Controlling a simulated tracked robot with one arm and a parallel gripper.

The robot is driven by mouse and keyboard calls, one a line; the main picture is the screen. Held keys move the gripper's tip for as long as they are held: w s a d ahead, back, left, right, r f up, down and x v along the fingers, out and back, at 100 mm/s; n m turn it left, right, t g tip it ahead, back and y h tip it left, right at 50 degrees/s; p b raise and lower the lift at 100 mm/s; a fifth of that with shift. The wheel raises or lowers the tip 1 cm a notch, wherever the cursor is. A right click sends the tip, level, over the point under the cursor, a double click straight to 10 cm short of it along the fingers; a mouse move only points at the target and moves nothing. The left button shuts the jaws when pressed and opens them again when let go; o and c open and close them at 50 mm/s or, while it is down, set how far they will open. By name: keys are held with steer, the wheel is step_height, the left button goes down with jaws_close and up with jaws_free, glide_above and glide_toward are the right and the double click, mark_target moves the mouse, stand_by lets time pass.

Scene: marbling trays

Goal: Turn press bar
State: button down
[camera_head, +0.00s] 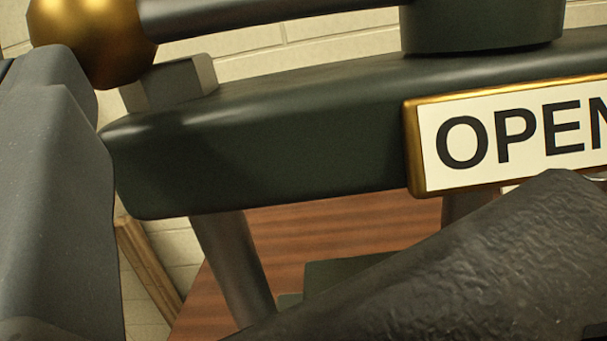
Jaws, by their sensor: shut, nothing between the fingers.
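The press bar (270,14) is a grey rod crossing the top of the view. Its left end carries a brass ball (90,35). A dark green crossbeam (260,140) of the press lies below the bar, with a round dark green hub (483,22) above it at the right. A brass-framed sign (430,150) on the beam's front reads "OPEN", its right end cut off. A grey part of my gripper (55,170) fills the left edge, just below the ball. It is shut and empty. Its fingertips are not clear, and I cannot tell whether it touches the ball.
A grey block (170,84) sits on the beam's left end. A grey post (235,265) stands under the beam before a reddish-brown wooden surface (330,225). A rough black shape (460,270) covers the lower right. A pale brick wall (300,45) is behind.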

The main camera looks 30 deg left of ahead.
steer(key=s+d+f, duration=0.3)
steer(key=s, duration=0.2)
steer(key=s+d+f+p, duration=0.1)
steer(key=s+d+f, duration=0.1)
steer(key=s, duration=0.4)
steer(key=shift+s+d+f, duration=0.2)
steer(key=shift+d+f, duration=0.2)
stand_by(1.0)
